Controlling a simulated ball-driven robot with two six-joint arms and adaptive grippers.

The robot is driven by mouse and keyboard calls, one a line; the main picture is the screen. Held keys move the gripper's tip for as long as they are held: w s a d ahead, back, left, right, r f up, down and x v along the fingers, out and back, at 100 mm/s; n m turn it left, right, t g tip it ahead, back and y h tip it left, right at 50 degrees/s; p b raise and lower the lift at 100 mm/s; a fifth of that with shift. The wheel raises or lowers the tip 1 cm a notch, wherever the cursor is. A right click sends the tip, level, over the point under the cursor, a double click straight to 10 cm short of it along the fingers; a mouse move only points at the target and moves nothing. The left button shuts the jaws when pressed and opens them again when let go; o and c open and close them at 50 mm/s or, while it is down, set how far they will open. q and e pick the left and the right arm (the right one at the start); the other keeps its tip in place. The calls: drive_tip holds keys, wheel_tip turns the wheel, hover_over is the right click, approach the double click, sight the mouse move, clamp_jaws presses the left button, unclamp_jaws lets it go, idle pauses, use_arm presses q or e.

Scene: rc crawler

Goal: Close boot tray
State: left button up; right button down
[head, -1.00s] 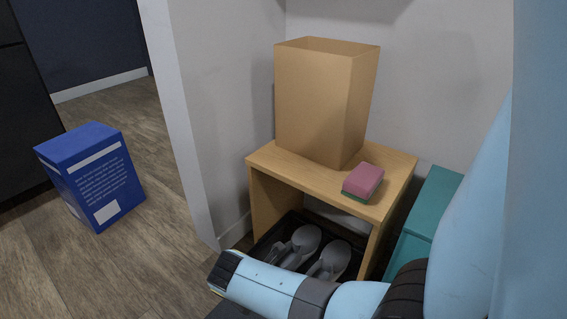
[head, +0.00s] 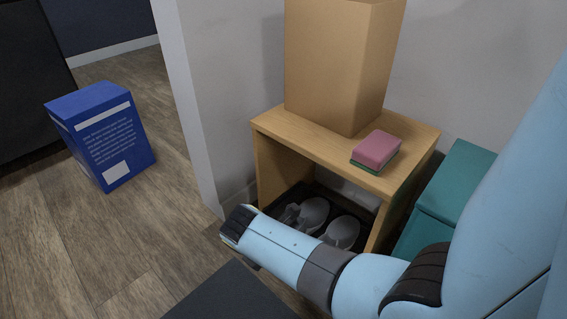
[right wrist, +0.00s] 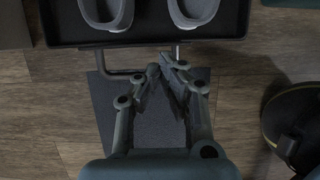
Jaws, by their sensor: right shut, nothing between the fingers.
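The boot tray (head: 262,204) is black and low, with a pair of grey boots (head: 340,231) in it, under the wooden bench. My right arm hides its front in the head view. In the right wrist view the tray's rim (right wrist: 150,41) runs along the top, with boot ends (right wrist: 108,12) above it. A thin grey bar handle (right wrist: 125,76) stands out from its front. My right gripper (right wrist: 166,69) is shut and empty, its fingertips at the handle. I cannot tell whether they touch it. My left gripper is out of view.
A wooden bench (head: 320,148) holds a cardboard box (head: 335,70) and a pink-and-green sponge (head: 376,149). A teal box (head: 450,190) stands right of the bench, a wall (head: 190,100) left. A dark mat (head: 235,295) lies in front. A blue box (head: 103,135) stands on open floor.

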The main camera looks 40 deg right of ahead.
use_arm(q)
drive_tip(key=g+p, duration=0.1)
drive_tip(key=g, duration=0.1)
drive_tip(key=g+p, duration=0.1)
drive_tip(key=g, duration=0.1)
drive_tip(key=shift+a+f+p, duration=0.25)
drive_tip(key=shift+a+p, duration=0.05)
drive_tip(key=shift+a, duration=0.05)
use_arm(e)
drive_tip(key=d, duration=0.9)
drive_tip(key=shift+w, duration=0.4)
